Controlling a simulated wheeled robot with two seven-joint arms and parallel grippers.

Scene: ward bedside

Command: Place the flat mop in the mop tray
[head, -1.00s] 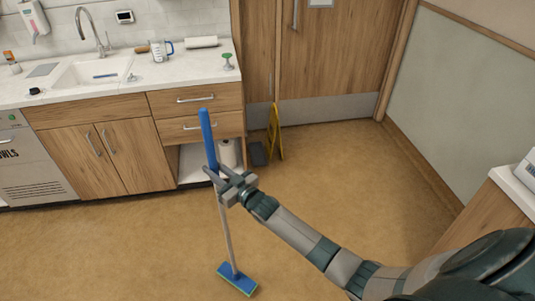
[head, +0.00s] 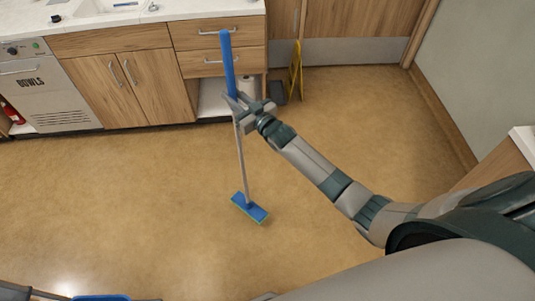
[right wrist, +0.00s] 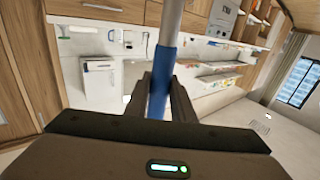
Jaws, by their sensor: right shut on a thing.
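The flat mop has a blue grip (head: 227,62), a thin grey pole (head: 241,165) and a flat blue head with a green edge (head: 250,208). It stands nearly upright, its head at or near the floor. My right gripper (head: 232,101) is shut on the handle near the lower end of the blue grip. In the right wrist view the blue grip (right wrist: 161,80) is between the fingers. My left gripper is out of view. A blue thing in a dark frame (head: 100,297) is cut off at the bottom left; I cannot tell whether it is the mop tray.
Wooden cabinets (head: 125,85) and a grey appliance (head: 45,90) line the back. A yellow folding sign (head: 296,72) and a dark grey object (head: 277,92) stand right of the cabinets. A counter (head: 525,140) is at the right. The floor (head: 110,200) left of the mop is clear.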

